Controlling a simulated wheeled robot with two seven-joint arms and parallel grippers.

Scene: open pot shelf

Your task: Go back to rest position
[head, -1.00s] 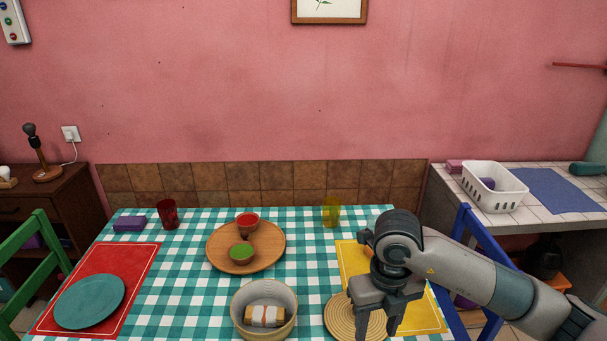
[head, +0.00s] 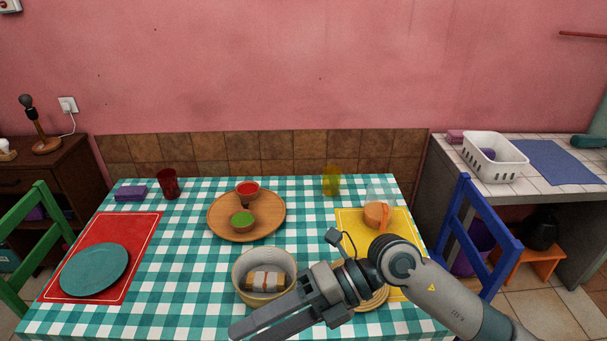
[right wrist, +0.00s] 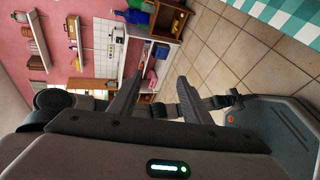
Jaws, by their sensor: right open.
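My right gripper (head: 268,320) reaches in from the lower right in the head view, low over the front of the table, its fingers pointing left. It passes in front of the beige bowl (head: 240,270) and a round woven mat (head: 378,298). In the right wrist view the two fingers (right wrist: 152,95) stand apart with nothing between them, and the room and tiled floor show beyond. My left gripper is not in view.
The checkered table (head: 185,270) carries a wooden tray (head: 215,222) with two small bowls, a teal plate (head: 95,270) on a red placemat (head: 142,235), and cups at the back. A blue chair (head: 455,220) stands right, a green chair (head: 45,205) left.

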